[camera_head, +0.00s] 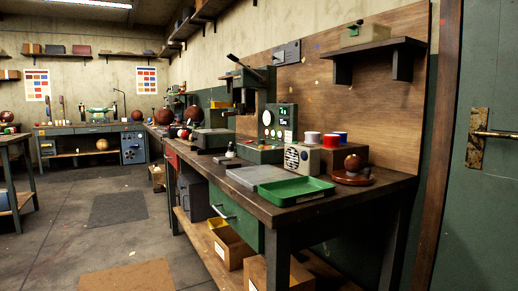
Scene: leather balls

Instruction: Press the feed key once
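A green machine (279,122) with an upright panel of pale round dials and small lit readouts stands on the right-hand workbench. Its low green base (258,152) carries small coloured controls, red among them. These are too small to read, so I cannot tell which one is the feed key. A cream box (301,160) with a dark round grille stands at its right front. Neither of my grippers is in view.
The workbench (290,214) holds a green tray (298,191), a grey plate (257,175) and a brown ball (353,162) on a reddish base. A door (480,200) stands at right. Open floor (110,215) lies left, with dark mats.

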